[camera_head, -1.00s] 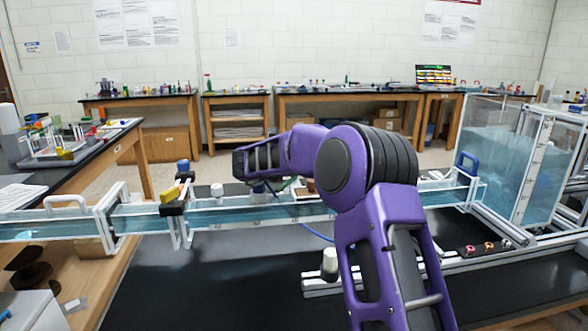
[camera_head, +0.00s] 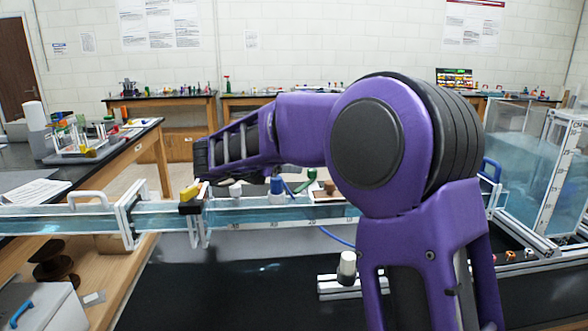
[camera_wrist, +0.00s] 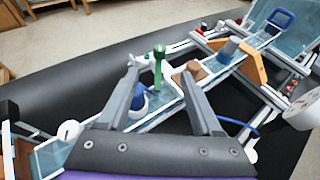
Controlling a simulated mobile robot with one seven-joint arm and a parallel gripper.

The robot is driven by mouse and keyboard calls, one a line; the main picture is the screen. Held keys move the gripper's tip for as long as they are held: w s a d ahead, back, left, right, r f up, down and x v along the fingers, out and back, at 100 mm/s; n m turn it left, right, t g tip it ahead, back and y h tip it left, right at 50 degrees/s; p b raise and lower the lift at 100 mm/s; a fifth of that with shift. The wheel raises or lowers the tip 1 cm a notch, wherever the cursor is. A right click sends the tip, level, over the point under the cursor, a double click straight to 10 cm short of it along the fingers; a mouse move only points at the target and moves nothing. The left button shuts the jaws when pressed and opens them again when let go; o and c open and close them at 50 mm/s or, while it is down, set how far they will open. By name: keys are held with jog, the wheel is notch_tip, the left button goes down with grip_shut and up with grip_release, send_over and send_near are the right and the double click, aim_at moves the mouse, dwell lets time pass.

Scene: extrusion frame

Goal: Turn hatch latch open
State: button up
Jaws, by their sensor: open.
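In the wrist view my gripper (camera_wrist: 160,73) is open, with its two grey fingers spread above the clear water channel. A green upright handle (camera_wrist: 158,62) on a white mount shows between the fingertips; I cannot tell for sure that it is the hatch latch. A blue and white knob (camera_wrist: 139,100) is close beside the left finger. A brown block (camera_wrist: 196,69) is by the right fingertip. No contact is clear. In the head view the green handle (camera_head: 308,180) and blue knob (camera_head: 277,186) show below my purple arm; my fingers cannot be made out there.
The water channel (camera_head: 100,222) runs across the black bench. A yellow piece (camera_head: 190,191) sits on a black clamp at left. A clear water tank (camera_head: 530,150) stands at right. A white-capped post (camera_head: 347,265) stands in front. The bench front is largely clear.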

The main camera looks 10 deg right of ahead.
jog(key=shift+s+a+r, duration=0.25)
jog(key=shift+s+a, duration=0.1)
jog(key=shift+s, duration=0.2)
